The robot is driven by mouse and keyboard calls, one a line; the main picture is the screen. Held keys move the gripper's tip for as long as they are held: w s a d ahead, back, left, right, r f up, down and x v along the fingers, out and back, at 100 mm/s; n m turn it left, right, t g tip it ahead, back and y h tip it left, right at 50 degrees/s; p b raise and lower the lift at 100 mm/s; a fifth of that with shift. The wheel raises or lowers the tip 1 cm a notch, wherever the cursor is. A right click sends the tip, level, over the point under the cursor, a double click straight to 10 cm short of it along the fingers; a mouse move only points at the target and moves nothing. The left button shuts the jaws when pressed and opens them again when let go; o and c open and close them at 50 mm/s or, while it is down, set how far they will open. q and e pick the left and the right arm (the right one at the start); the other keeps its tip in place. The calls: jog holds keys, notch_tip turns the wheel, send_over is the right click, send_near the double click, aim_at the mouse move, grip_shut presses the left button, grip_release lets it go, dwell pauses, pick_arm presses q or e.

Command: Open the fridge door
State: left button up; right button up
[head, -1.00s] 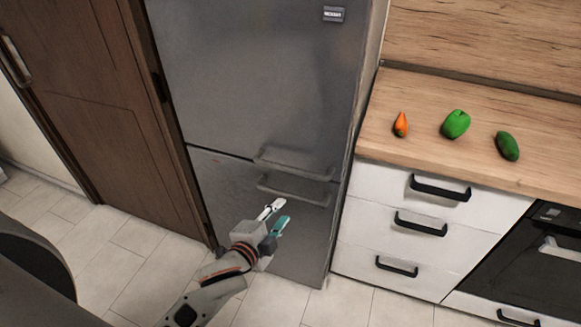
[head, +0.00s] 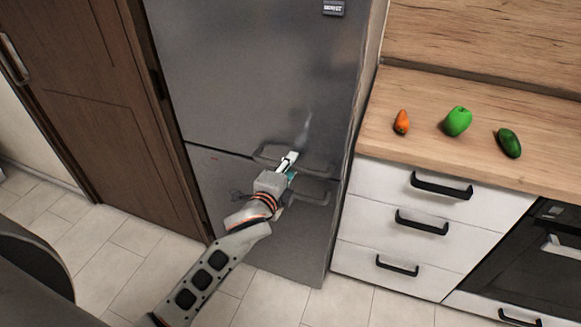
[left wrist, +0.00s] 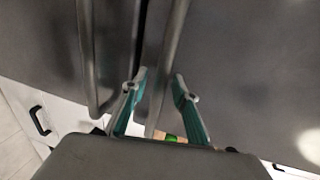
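The grey fridge has an upper door (head: 250,70) and a lower door (head: 235,200). The upper door's bar handle (head: 325,164) and the lower door's handle (head: 318,198) lie close together at the seam; both doors look shut. My left gripper (head: 289,162) is at the upper handle and covers part of it. In the left wrist view, my left gripper (left wrist: 160,84) has its teal fingers apart, with the upper handle's bar (left wrist: 168,65) running between them. The lower handle (left wrist: 88,65) is left of the fingers there. I cannot tell whether the fingers touch the bar. My right gripper is not in view.
A brown wooden door (head: 95,110) is at left. Tiled floor (head: 130,250) lies clear in front.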

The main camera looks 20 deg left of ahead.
pick_arm(q)
grip_shut()
jog(key=shift+s, duration=0.1)
